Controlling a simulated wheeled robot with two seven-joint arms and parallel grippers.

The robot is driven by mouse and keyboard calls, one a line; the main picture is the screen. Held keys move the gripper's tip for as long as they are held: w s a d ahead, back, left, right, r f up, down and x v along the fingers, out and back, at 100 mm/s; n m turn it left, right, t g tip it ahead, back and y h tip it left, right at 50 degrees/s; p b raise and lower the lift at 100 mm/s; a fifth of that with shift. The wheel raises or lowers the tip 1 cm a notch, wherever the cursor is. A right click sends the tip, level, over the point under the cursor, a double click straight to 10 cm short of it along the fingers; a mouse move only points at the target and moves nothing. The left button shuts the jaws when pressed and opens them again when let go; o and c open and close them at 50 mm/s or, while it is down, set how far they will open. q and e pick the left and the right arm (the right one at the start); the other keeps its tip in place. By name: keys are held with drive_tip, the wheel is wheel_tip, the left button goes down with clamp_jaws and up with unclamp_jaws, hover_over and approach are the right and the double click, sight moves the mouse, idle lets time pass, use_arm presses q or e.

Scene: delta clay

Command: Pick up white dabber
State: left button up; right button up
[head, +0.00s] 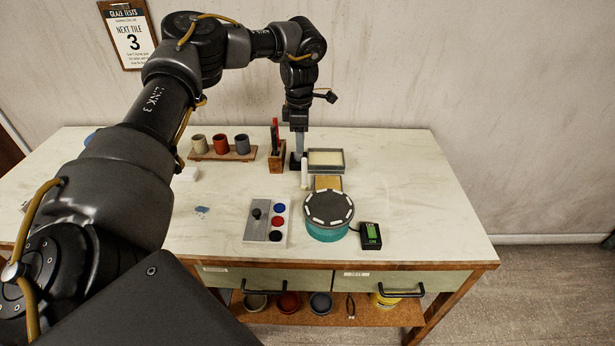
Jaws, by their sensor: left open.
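A slim white upright piece that looks like the white dabber (305,173) stands on the table, just in front of the small dark base below my gripper. My left gripper (299,158) points straight down from above, directly behind and slightly left of the white piece. It is open, and I see nothing held in it. The fingertips are small and dark here, so the exact gap to the white piece is hard to tell. My right gripper is not in view.
A wooden holder (276,160) with upright tools stands close left of the gripper. Framed trays (325,160) lie close right. Cups stand on a wooden rack (222,155).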

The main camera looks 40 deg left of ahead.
sight(303, 159)
use_arm(q)
drive_tip(key=shift+s+d+f, duration=0.1)
drive_tip(key=shift+d+f, duration=0.15)
drive_tip(key=shift+f, duration=0.3)
drive_tip(key=shift+s+d+f, duration=0.1)
drive_tip(key=shift+d+f, duration=0.1)
drive_tip(key=shift+f, duration=0.35)
drive_tip(key=shift+w+d+f+p, duration=0.1)
drive_tip(key=shift+w+f+p, duration=0.15)
drive_tip(key=shift+f, duration=0.35)
drive_tip(key=shift+w+f+p, duration=0.2)
drive_tip(key=shift+f, duration=0.4)
drive_tip(key=shift+w+f, duration=0.1)
drive_tip(key=shift+f, duration=0.2)
drive_tip(key=shift+s+f, duration=0.1)
drive_tip(key=shift+s, duration=0.15)
drive_tip(key=shift+f+p, duration=0.35)
drive_tip(key=shift+p, duration=0.15)
wheel_tip(303, 159, down, 4)
drive_tip(key=shift+w+r+p, duration=0.1)
drive_tip(key=shift+r+p, duration=0.05)
drive_tip(key=shift+p, duration=0.5)
drive_tip(key=shift+f, duration=0.3)
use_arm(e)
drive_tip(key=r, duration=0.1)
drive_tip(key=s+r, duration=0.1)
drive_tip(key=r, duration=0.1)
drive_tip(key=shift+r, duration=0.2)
